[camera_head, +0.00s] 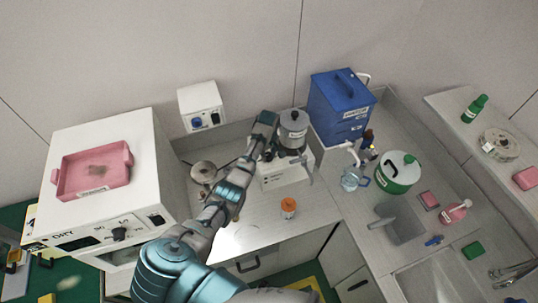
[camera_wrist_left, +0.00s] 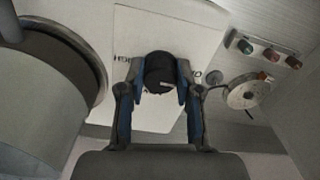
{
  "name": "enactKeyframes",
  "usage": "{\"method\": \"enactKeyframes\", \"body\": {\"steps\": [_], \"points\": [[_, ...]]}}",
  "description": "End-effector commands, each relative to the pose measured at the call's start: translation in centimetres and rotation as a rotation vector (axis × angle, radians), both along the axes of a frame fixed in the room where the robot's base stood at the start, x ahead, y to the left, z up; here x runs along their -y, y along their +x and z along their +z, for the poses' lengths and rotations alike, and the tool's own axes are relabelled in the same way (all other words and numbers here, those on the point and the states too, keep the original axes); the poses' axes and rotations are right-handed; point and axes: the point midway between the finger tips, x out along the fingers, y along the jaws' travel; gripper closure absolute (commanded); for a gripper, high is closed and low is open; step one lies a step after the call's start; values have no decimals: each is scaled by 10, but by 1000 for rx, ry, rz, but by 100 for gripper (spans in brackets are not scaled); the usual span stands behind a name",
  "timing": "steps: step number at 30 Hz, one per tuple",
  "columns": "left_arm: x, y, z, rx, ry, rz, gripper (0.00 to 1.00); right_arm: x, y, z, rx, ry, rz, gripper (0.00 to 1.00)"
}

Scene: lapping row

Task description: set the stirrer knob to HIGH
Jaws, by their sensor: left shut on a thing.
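The stirrer (camera_head: 290,174) is a white box on the bench, with a grey metal vessel (camera_head: 293,132) on top. Its black round knob (camera_wrist_left: 160,72) shows in the left wrist view on a white panel (camera_wrist_left: 190,32). A pale mark shows on the knob's lower side. Printed letters stand on both sides of the knob but are partly covered, so I cannot read the setting. My left gripper (camera_wrist_left: 160,80) is shut on the knob, one blue-lined finger on each side. In the head view my left gripper (camera_head: 265,150) hides the knob. My right gripper is not in view.
An orange-capped jar (camera_head: 288,207) stands in front of the stirrer. A blue box (camera_head: 342,108) stands behind right, a round metal dish (camera_head: 203,171) to the left. A white oven (camera_head: 130,200) with a pink tray (camera_head: 92,170) fills the left. The bench front is partly clear.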

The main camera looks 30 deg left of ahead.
Motion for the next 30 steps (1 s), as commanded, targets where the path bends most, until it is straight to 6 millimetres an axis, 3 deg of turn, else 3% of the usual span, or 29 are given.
{"method": "enactKeyframes", "body": {"steps": [11, 30], "points": [[1, 0, 0, 2, -2, -118, 100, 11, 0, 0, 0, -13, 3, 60], [0, -1, 1, -1, -3, -698, 100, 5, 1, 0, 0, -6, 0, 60]]}}
